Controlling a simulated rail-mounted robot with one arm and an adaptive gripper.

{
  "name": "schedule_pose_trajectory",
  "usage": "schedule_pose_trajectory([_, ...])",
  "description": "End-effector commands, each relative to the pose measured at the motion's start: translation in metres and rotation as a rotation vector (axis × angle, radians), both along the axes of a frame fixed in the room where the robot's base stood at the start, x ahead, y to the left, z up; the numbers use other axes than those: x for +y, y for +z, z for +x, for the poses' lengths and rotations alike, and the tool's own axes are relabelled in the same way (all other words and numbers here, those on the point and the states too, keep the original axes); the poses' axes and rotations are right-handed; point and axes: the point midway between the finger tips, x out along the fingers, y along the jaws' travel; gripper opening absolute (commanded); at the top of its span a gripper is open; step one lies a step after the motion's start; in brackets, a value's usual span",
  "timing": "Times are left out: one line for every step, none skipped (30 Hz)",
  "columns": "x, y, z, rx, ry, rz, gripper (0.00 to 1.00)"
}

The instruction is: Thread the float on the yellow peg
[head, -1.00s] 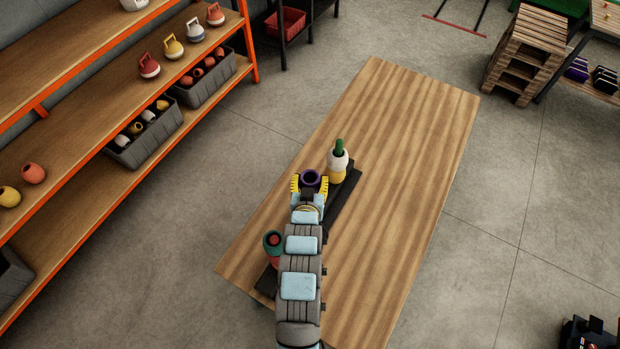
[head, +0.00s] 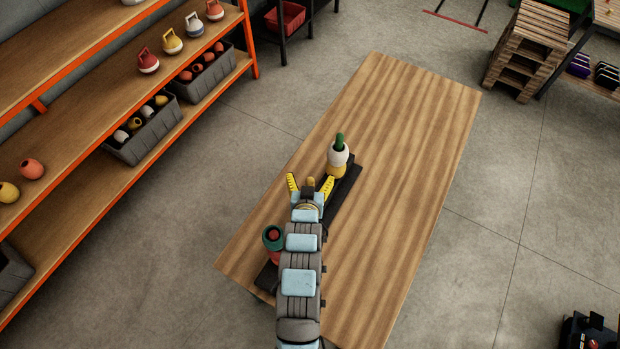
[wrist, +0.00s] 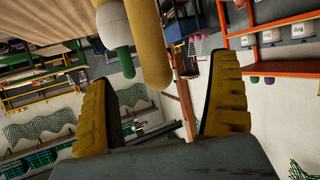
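The yellow peg (head: 311,183) stands upright between the fingers of my gripper (head: 311,186) in the head view; its rounded tip shows large in the wrist view (wrist: 149,45). My gripper is open, its yellow fingers spread on either side of the peg, with nothing gripped. The float, a purple ring in the earlier head frame, is not visible now; the peg's lower part is hidden by my gripper in the head view and cut off in the wrist view. I cannot tell how the float sits.
The green peg (head: 339,140) carries a white float (head: 338,155) above a yellow one, just beyond my gripper. The wooden table (head: 420,130) is clear at the back and right.

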Motion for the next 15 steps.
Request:
schedule_pose_trajectory([0.0,0.0,0.0,0.0,0.0,0.0,0.92])
schedule_pose_trajectory([0.0,0.0,0.0,0.0,0.0,0.0,0.92])
schedule_pose_trajectory([0.0,0.0,0.0,0.0,0.0,0.0,0.92])
schedule_pose_trajectory([0.0,0.0,0.0,0.0,0.0,0.0,0.92])
schedule_pose_trajectory([0.0,0.0,0.0,0.0,0.0,0.0,0.92])
schedule_pose_trajectory([0.0,0.0,-0.001,0.0,0.0,0.0,0.92])
schedule_pose_trajectory([0.0,0.0,-0.002,0.001,0.0,0.0,0.92])
schedule_pose_trajectory([0.0,0.001,-0.003,0.001,0.0,0.0,0.92])
schedule_pose_trajectory([0.001,0.001,-0.005,0.001,0.0,0.0,0.92])
schedule_pose_trajectory([0.001,0.002,-0.007,0.001,0.0,0.0,0.92])
schedule_pose_trajectory([0.001,0.003,-0.009,0.001,0.0,0.0,0.92])
schedule_pose_trajectory([0.001,0.005,-0.013,0.0,0.0,0.0,0.92])
schedule_pose_trajectory([0.001,0.006,-0.016,0.0,0.0,0.0,0.92])
schedule_pose_trajectory([0.002,0.008,-0.019,-0.001,0.0,0.0,0.92])
schedule_pose_trajectory([0.002,0.01,-0.023,0.0,0.0,0.0,0.92])
